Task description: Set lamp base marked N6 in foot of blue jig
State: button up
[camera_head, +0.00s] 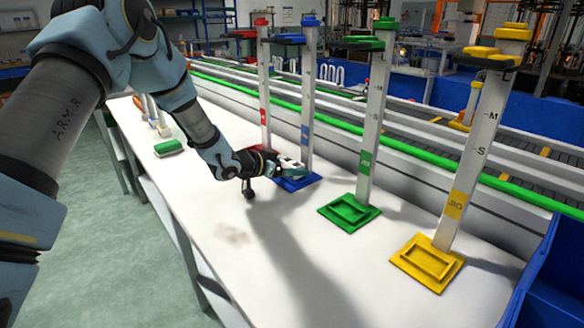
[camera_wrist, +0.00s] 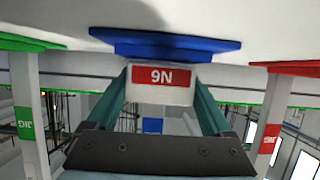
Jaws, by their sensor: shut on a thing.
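My gripper (camera_head: 283,165) is shut on the lamp base (camera_wrist: 160,92), a white block with a red label, held between the two green fingers in the wrist view. The label reads N6, upside down in that view. The blue jig (camera_head: 307,90) is a tall pale post with a blue flat foot (camera_head: 299,184) and a blue top arm. In the wrist view the blue foot (camera_wrist: 165,47) lies directly beyond the base, seen upside down. Whether the base touches the foot or sits inside its rim I cannot tell. My gripper partly hides the foot in the head view.
The red jig (camera_head: 264,85) stands left of the blue one. The green jig (camera_head: 371,120) and yellow jig (camera_head: 470,150) stand to the right. A green block (camera_head: 168,147) lies on the white table (camera_head: 215,235). The front of the table is mostly clear.

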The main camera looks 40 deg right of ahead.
jog(key=shift+f, duration=0.3)
dwell(0.4)
jog(key=o, duration=1.3)
jog(key=shift+a+b, duration=0.15)
jog(key=shift+b, duration=0.15)
jog(key=b+v, duration=0.1)
jog(key=v, duration=0.9)
jog(key=shift+a+r, duration=0.15)
jog(key=shift+a, duration=0.1)
